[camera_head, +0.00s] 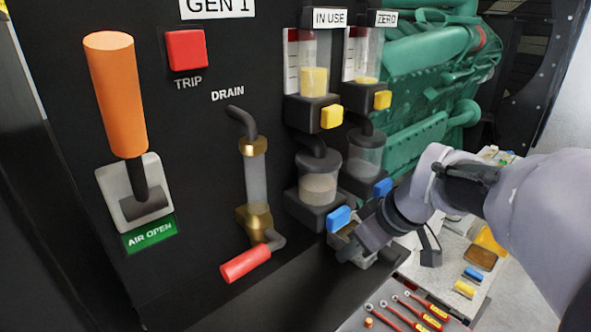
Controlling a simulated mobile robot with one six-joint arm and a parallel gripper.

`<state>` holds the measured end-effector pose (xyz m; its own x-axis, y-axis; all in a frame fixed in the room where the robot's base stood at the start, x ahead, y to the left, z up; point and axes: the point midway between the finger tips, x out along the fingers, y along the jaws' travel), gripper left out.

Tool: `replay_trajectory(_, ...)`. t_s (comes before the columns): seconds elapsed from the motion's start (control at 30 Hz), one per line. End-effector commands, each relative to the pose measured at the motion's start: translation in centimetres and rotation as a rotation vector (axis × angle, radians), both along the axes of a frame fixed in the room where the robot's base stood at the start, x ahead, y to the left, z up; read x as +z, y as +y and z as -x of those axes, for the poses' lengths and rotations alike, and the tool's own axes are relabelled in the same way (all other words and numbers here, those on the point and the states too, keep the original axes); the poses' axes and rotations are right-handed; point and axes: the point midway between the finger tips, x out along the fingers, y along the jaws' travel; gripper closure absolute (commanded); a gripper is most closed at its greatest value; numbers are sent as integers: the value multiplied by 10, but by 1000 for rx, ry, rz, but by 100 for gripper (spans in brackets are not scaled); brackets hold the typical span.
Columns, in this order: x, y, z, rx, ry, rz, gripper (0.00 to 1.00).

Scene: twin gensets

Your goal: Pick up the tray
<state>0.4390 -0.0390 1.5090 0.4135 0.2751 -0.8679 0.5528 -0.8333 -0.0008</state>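My arm comes in from the right. My gripper (368,238) is a dark shape just below the blue valve handles, at the front edge of the black panel's ledge. A small grey, box-like thing (346,247) shows at its tip, under the left blue handle. It may be the tray, but I cannot tell for sure, and my gripper hides part of it. I cannot see whether the fingers are open or shut on it.
The black GEN 1 panel has an orange lever (112,95), a red trip button (186,50), a red-handled drain valve (245,263) and sight glasses with yellow and blue handles (339,218). A bench with red-handled tools (410,312) lies lower right. A green engine (425,80) stands behind.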

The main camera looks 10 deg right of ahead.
Motion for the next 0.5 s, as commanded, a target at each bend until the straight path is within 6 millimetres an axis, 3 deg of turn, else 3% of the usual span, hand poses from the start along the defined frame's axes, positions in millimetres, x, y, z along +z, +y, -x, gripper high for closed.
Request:
replay_trajectory(0.13, 0, 0, 0, 0, 0, 1, 72)
replay_trajectory(0.3, 0, 0, 0, 0, 0, 1, 100)
replay_trajectory(0.5, 0, 0, 0, 0, 0, 0, 100)
